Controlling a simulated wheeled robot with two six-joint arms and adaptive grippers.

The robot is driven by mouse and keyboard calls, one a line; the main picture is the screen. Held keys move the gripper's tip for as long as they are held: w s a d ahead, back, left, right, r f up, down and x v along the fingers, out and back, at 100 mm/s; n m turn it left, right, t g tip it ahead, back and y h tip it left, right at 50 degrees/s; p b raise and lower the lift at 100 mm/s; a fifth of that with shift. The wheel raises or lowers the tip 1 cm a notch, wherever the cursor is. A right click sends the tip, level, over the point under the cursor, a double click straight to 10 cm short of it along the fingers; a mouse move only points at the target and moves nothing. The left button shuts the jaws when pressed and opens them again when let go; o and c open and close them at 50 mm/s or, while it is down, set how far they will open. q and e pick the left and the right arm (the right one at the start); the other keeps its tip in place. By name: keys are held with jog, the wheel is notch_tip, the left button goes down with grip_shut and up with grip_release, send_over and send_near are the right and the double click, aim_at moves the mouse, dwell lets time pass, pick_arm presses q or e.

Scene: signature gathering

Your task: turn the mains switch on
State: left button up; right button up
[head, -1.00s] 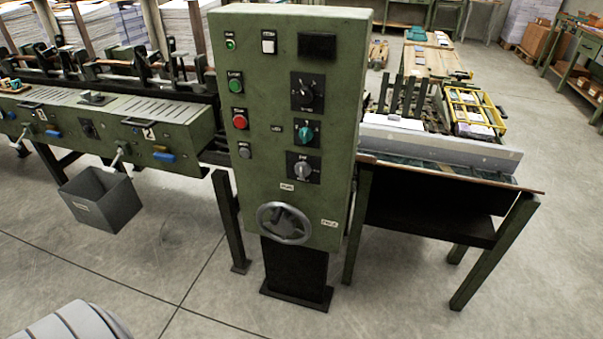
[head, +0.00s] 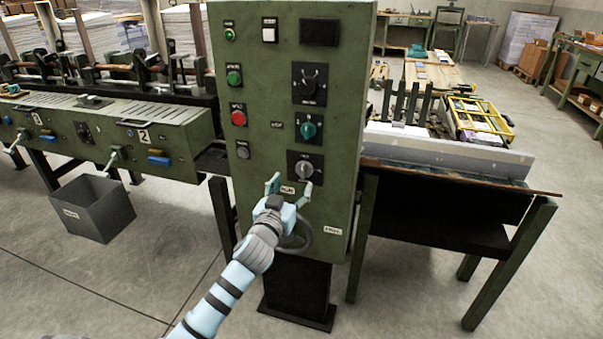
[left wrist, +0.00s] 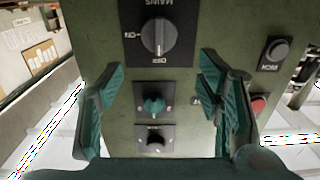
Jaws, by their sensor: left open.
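The mains switch (head: 305,169) is the lowest of three rotary switches on the green control cabinet (head: 270,60). It has a grey knob on a black plate. In the left wrist view, which is upside down, the mains switch (left wrist: 158,38) is at the top; its white line points down at a label that seems to read OFF. My left gripper (head: 290,186) is open and empty, its fingertips just below the switch in the head view. In the wrist view its teal fingers (left wrist: 162,80) are spread, apart from the knob. My right gripper is not in view.
A teal rotary switch (head: 309,130) and a black one (head: 310,83) sit above the mains switch. A red button (head: 238,117) and other buttons are to the left. A handwheel (head: 301,236) is partly hidden behind my gripper.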

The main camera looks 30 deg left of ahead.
aim_at(302, 169)
pick_arm(q)
jog(key=b+x, duration=0.1)
jog(key=x, duration=0.7)
jog(key=shift+w, duration=0.2)
jog(key=c, duration=1.1)
